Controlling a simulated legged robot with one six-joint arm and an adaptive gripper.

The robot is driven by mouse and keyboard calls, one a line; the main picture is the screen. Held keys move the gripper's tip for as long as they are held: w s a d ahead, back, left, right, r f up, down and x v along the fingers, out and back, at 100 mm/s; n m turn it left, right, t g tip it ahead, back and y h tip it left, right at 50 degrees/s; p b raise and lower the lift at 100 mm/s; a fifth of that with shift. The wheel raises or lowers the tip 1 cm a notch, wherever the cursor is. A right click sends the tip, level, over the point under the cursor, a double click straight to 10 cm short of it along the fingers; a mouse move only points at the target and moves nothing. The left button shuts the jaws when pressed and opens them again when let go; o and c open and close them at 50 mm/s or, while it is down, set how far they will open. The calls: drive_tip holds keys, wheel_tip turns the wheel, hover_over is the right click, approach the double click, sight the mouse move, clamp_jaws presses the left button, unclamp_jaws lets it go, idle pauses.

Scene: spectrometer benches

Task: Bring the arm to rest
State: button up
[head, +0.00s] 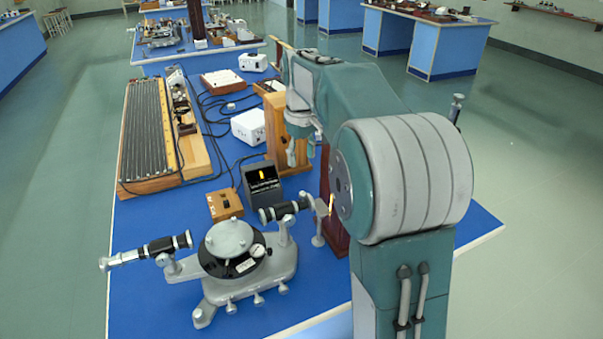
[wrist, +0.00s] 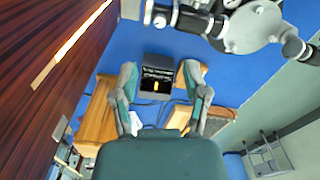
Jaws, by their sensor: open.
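My arm rises on the right side of the head view and reaches over the blue bench (head: 290,308). My gripper (head: 301,153) hangs from its far end, fingers pointing down, in front of a wooden box (head: 275,118). In the wrist view my gripper (wrist: 160,76) has its two fingers spread apart with nothing between them that it holds. A black box with a yellow lit slot (wrist: 157,80) shows beyond the fingertips. Part of the gripper is hard to make out in the head view.
A spectrometer (head: 228,250) stands at the bench's near end. The black box (head: 262,185), a small wooden block (head: 225,204), a white box (head: 248,126) and a long ribbed instrument (head: 150,130) stand farther back. A dark red post (head: 326,200) rises close beside my arm. Cables cross the bench.

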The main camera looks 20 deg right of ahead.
drive_tip(key=shift+r, duration=0.85)
drive_tip(key=s+a+r+m+t, duration=0.1)
drive_tip(key=s+a, duration=0.3)
drive_tip(key=s, duration=0.3)
drive_tip(key=s+a+r+t, duration=0.2)
drive_tip(key=s+a, duration=0.1)
drive_tip(key=s, duration=0.4)
drive_tip(key=s+a+f+m+t, duration=0.1)
drive_tip(key=s+f, duration=0.2)
drive_tip(key=s, duration=0.3)
drive_tip(key=s+a+f+m+t, duration=0.1)
drive_tip(key=s+a+f, duration=0.1)
drive_tip(key=s, duration=0.4)
drive_tip(key=shift+s+a+f+t, duration=0.2)
drive_tip(key=shift+a+f+t, duration=0.1)
drive_tip(key=shift+f, duration=0.5)
